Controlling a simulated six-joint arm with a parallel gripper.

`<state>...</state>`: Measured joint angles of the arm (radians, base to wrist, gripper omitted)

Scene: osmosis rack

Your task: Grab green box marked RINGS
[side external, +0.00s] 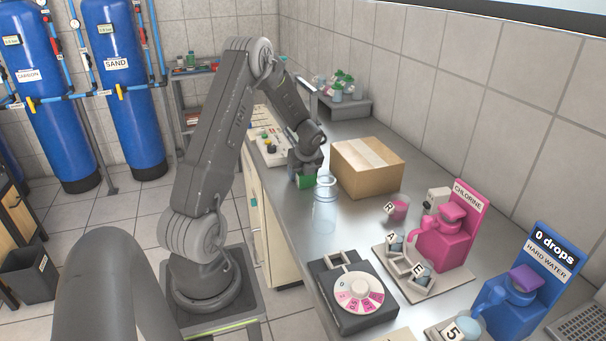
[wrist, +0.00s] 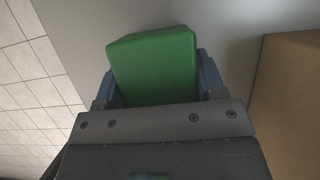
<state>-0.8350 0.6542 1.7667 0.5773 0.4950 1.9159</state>
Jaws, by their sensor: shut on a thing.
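The green box (wrist: 154,66) sits between the two blue-grey fingers of my gripper (wrist: 158,84) in the wrist view. The fingers press on its left and right sides, so my gripper is shut on it. In the side view a small part of the green box (side external: 305,181) shows under my gripper (side external: 304,172), low over the steel bench. I cannot tell whether the box touches the bench. No RINGS lettering shows on the faces in view.
A cardboard box (side external: 368,167) stands right of my gripper. A clear bottle (side external: 325,208) stands just in front of it. A dark dial device (side external: 352,291), a pink chlorine dispenser (side external: 446,238) and a blue hard water dispenser (side external: 512,303) stand nearer the camera.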

